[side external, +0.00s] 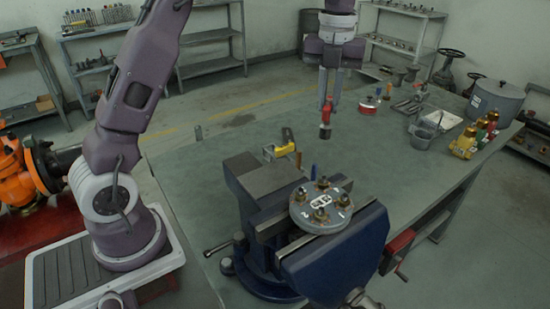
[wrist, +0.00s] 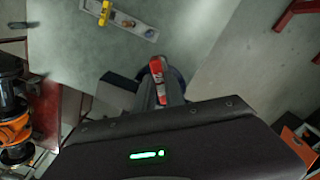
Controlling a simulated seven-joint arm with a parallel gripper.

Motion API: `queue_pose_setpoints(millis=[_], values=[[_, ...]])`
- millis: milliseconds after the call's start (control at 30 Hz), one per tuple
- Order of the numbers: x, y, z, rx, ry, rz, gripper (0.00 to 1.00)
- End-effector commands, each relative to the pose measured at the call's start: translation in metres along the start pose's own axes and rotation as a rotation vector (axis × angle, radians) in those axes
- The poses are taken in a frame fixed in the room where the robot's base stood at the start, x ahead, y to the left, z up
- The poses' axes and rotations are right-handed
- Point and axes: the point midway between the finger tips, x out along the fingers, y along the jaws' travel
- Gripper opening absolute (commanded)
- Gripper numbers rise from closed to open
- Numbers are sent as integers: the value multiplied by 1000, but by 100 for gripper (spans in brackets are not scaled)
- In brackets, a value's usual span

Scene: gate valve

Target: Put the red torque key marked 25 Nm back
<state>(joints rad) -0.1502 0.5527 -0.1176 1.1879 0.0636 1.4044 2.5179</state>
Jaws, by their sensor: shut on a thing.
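My gripper (side external: 327,98) is at the back middle of the bench in the side view, pointing down and shut on a red torque key (side external: 326,115). The key hangs upright above the bench, its dark lower end apart from the surface. In the wrist view the red key (wrist: 156,67) shows at the fingers; its marking is too small to read. A yellow key (side external: 287,138) stands at a small rack behind the vise. The wrist view shows the yellow key (wrist: 104,12) and the pale rack plate (wrist: 145,31), with a dark spot on it.
A blue vise (side external: 335,262) holds a round grey flange (side external: 320,212) with several studs and nuts. The bench's left part is clear.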

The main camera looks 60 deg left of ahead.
Motion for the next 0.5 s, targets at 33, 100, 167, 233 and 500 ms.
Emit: queue_pose_setpoints(millis=[33, 100, 167, 233, 500], values=[[16, 15, 27, -109, 3, 5, 0], [39, 39, 64, -273, 3, 6, 0], [59, 64, 93, -408, 3, 6, 0], [80, 94, 123, -550, 2, 5, 0], [132, 178, 182, -874, 1, 1, 0]])
